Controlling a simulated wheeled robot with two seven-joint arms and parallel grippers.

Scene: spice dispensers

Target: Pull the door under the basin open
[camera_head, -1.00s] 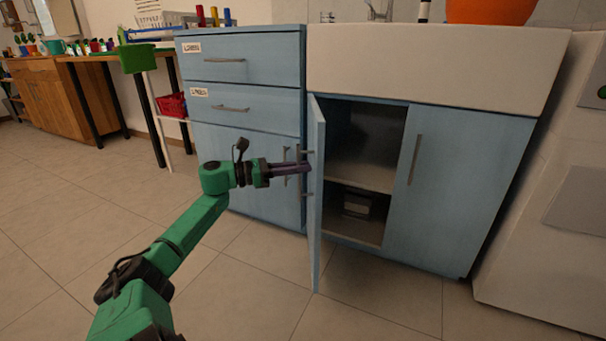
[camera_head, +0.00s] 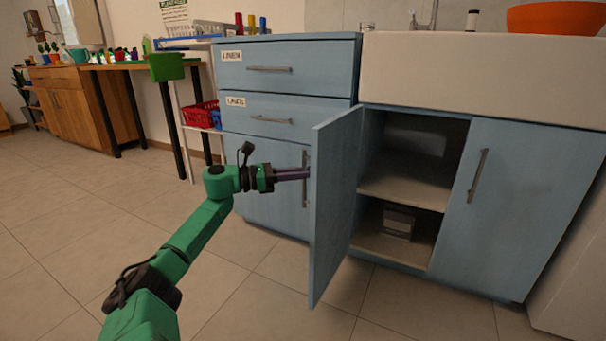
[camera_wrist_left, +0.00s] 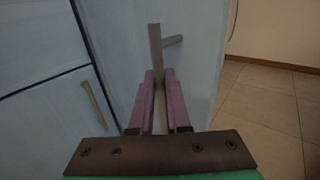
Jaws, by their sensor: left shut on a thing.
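The blue left door (camera_head: 335,200) under the white basin (camera_head: 480,80) stands open, swung well out from the cabinet. Its inner shelf (camera_head: 405,187) is in plain view. My left gripper (camera_head: 306,173) is at the outer face of this door, its fingertips partly hidden behind the door in the head view. In the left wrist view the purple fingers (camera_wrist_left: 159,85) are shut on the door's grey bar handle (camera_wrist_left: 155,48). The right door (camera_head: 500,200) under the basin is closed. My right gripper is not in view.
A blue drawer unit (camera_head: 285,85) stands left of the basin, with bar handles on its fronts. A dark box (camera_head: 398,222) sits inside the cabinet's lower space. The tiled floor (camera_head: 250,290) before the door is clear.

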